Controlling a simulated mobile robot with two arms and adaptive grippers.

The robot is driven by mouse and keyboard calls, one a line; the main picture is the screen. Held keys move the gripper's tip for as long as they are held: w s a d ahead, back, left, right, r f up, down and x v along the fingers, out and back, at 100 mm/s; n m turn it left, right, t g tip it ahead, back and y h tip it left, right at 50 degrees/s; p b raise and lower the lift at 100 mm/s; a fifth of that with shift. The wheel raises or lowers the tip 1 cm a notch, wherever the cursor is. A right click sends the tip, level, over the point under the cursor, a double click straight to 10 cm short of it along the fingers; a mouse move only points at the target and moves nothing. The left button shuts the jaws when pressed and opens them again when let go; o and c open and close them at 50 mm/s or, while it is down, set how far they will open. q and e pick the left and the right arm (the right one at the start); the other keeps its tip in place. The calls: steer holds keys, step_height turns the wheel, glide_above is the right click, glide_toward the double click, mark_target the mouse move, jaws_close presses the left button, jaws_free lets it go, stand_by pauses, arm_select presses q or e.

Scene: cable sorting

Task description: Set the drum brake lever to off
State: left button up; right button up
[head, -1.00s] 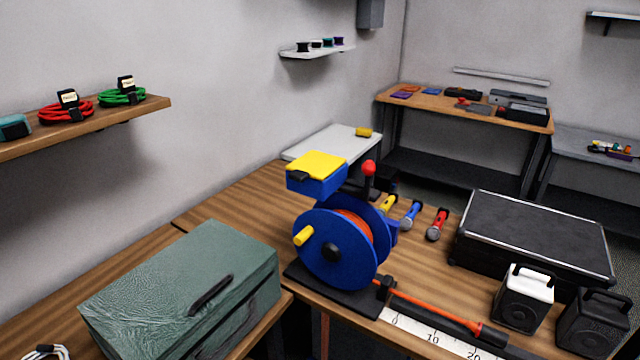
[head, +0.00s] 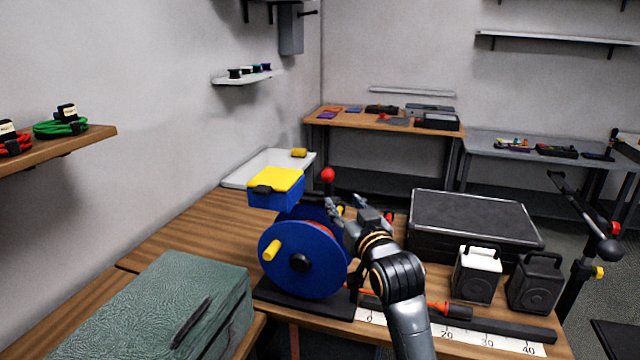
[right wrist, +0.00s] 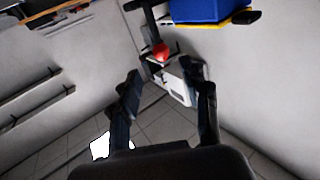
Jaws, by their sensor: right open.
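The blue cable drum (head: 290,262) stands on a black base on the wooden bench, with a yellow crank knob and orange cable inside. The brake lever shows as a red ball knob (head: 327,174) on a dark stem, upright behind the drum and right of the yellow-lidded blue box (head: 276,188). My right gripper (head: 345,204) is open beside the drum, below and slightly right of the red knob. In the right wrist view the red knob (right wrist: 161,51) lies beyond the gap between my open fingertips (right wrist: 161,75). The lower stem is partly hidden in the head view. My left gripper is out of view.
A black case (head: 475,222) and two small speakers, one white-topped (head: 477,274) and one black (head: 533,283), stand right of my right arm. A green case (head: 170,305) is at the front left. A ruler strip (head: 485,340) lies along the bench front.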

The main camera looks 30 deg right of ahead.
mark_target(329, 183)
steer(key=p+x, duration=0.1)
steer(key=x, duration=0.5)
steer(key=p+x, duration=0.1)
steer(key=x, duration=0.5)
steer(key=shift+w+d+f, duration=0.2)
steer(key=shift+w, duration=0.2)
jaws_close()
